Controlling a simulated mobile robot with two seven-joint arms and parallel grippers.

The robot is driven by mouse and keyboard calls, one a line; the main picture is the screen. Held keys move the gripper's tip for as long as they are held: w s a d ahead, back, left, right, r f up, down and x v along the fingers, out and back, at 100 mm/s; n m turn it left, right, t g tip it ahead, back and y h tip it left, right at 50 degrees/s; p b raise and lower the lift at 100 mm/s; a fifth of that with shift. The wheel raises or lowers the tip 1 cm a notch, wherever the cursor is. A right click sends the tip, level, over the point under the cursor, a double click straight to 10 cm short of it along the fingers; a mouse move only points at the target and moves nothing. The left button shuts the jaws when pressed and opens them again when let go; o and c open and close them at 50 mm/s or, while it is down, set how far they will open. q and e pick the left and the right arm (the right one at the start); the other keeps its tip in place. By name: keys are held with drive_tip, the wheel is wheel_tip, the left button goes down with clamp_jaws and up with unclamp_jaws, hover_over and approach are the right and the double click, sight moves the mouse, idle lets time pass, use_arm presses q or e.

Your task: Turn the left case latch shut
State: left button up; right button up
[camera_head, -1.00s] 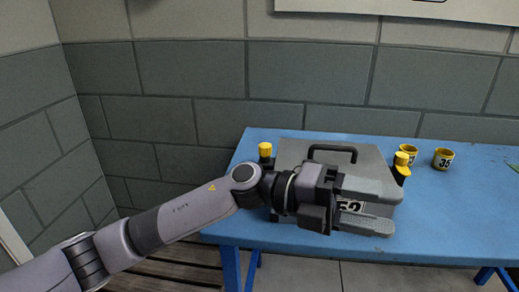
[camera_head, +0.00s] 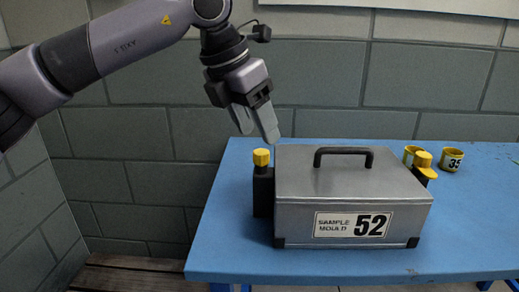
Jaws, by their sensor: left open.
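A grey metal case (camera_head: 300,215) with a black top handle (camera_head: 343,151) and a "SAMPLE MOULD 52" label stands on the blue table (camera_head: 350,268). The left case latch (camera_head: 262,158), a yellow knob on a black post, is at the case's left side. The right latch (camera_head: 424,164), also yellow, is at the right side; a yellow part of it sticks out to the right. My left gripper (camera_head: 258,137) is open and empty, pointing down just above and behind the left latch, seemingly not touching it. My right gripper is not in view.
Two yellow cups, one (camera_head: 451,160) marked 35 and another (camera_head: 411,155) partly hidden by the right latch, stand at the back right of the table. A block wall is behind. A slatted wooden bench (camera_head: 140,277) is at lower left.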

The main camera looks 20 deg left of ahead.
sight(261, 152)
use_arm(q)
drive_tip(key=shift+y, duration=0.3)
drive_tip(key=w+f, duration=0.1)
drive_tip(key=f, duration=0.2)
drive_tip(key=w+f+b, duration=0.1)
drive_tip(key=shift+w+a+f, duration=0.25)
drive_tip(key=shift+w, duration=0.05)
drive_tip(key=shift+w+d+f, duration=0.1)
drive_tip(key=shift+w+f, duration=0.1)
drive_tip(key=shift+f, duration=0.3)
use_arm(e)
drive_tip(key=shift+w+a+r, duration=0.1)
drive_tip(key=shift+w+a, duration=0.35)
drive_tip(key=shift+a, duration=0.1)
use_arm(q)
drive_tip(key=c, duration=1)
drive_tip(key=shift+c, duration=0.2)
